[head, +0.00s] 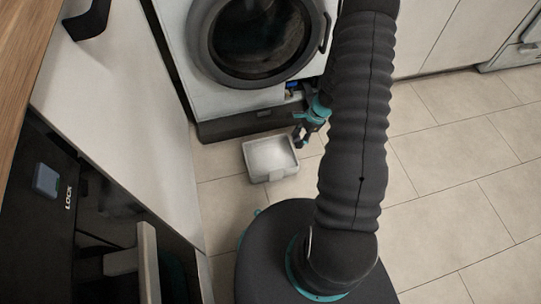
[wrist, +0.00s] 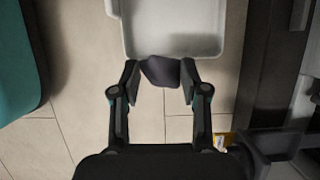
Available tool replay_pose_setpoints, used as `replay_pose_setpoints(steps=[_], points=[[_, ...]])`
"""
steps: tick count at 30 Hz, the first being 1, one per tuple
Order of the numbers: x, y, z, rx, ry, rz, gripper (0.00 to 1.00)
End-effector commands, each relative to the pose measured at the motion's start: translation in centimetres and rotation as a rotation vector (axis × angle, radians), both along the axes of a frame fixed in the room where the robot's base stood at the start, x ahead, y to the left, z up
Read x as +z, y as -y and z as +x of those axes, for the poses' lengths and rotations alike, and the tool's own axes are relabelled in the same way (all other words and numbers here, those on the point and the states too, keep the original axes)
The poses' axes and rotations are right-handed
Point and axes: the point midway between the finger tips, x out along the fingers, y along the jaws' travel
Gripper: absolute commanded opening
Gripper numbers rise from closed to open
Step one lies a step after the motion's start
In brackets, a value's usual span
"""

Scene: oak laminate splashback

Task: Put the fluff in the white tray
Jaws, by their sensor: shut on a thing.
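The fluff (wrist: 160,72) is a small dark grey-purple lump between the fingertips of my gripper (wrist: 158,84) in the wrist view. My gripper is shut on it. The white tray (wrist: 176,46) lies just beyond the fingertips, and the fluff overlaps its near edge in the picture; its height above the floor is hard to tell. In the head view the white tray (head: 270,172) sits on the floor in front of the washing machine and looks empty. My gripper (head: 299,140) is by its right side there, and the fluff cannot be made out.
The washing machine (head: 225,80) stands behind the tray, with its dark lower front (head: 240,124) close to it. A white cabinet and a dark appliance marked LOCK (head: 46,181) are on the left. Tiled floor (head: 450,160) is clear on the right.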

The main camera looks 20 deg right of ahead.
Motion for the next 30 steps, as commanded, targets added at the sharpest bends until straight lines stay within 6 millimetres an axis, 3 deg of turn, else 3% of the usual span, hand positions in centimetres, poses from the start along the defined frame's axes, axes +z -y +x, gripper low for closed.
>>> replay_pose_setpoints(steps=[9,15,22,30], points=[[-4.0,-6.3,1.3,0.011,-0.002,0.001,0.3],[-5.7,-9.2,2.0,0.009,-0.001,0.001,0.3],[-6.5,-10.0,2.3,0.007,0.0,0.001,0.3],[-9.9,-10.0,2.2,0.007,0.0,0.001,0.3]])
